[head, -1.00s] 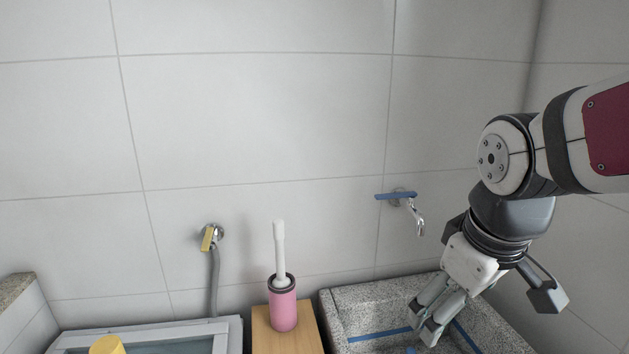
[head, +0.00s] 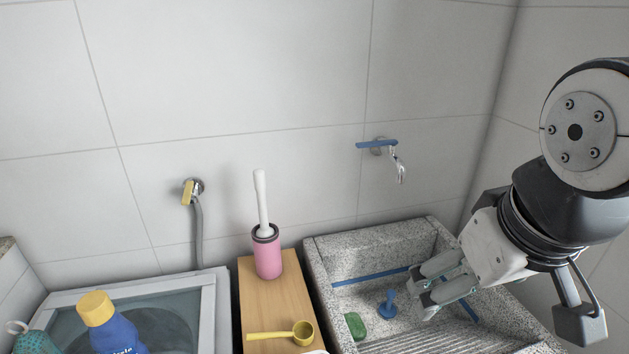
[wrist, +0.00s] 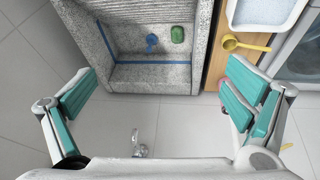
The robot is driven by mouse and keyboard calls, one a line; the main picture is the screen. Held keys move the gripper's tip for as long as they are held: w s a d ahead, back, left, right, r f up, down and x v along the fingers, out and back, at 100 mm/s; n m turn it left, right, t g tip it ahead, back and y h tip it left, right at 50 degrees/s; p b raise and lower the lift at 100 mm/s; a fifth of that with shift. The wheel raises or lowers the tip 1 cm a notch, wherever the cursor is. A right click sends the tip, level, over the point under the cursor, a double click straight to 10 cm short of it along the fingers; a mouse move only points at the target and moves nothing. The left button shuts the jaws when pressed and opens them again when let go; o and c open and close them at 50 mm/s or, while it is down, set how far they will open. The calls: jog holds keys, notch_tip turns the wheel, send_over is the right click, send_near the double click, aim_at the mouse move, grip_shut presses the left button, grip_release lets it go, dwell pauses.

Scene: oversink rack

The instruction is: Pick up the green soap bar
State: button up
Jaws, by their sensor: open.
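The green soap bar (head: 355,325) lies inside the grey granite sink (head: 318,262), near its left wall. In the wrist view the soap bar (wrist: 178,34) shows near the top, to the right of a blue plug-like object (wrist: 152,40). My gripper (head: 424,290) is over the sink in the head view, to the right of the soap and apart from it. In the wrist view my gripper (wrist: 160,105) has its teal-padded fingers spread wide with nothing between them.
A wooden board (head: 252,305) left of the sink holds a pink brush holder (head: 268,258) and a yellow scoop (head: 303,332). A blue bottle with yellow cap (head: 112,325) stands further left. A tap (head: 400,170) projects from the wall above the sink. A ribbed slope (head: 425,338) fills the sink's front.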

jog(key=w+d+f+n+g+h+b, duration=0.2)
jog(key=w+f+n, duration=0.35)
jog(key=w, duration=0.45)
jog(key=n+g+y+b, duration=0.3)
jog(key=n+y+b, duration=0.2)
jog(key=n, duration=0.9)
send_over(355, 323)
jog(key=f, duration=2.5)
jog(key=d+f, duration=0.1)
jog(key=f, duration=1.2)
jog(key=shift+s+f, duration=0.3)
jog(key=shift+w+a+f, duration=0.1)
jog(key=shift+a+f, duration=0.05)
jog(key=shift+f, duration=0.7)
jog(key=shift+w+a+f, duration=0.1)
jog(key=shift+a+f, duration=0.05)
jog(key=shift+f, duration=0.7)
jog(key=shift+w+a+f, duration=0.1)
jog(key=shift+a+f, duration=0.05)
jog(key=shift+f, duration=0.7)
jog(key=c, duration=1.3)
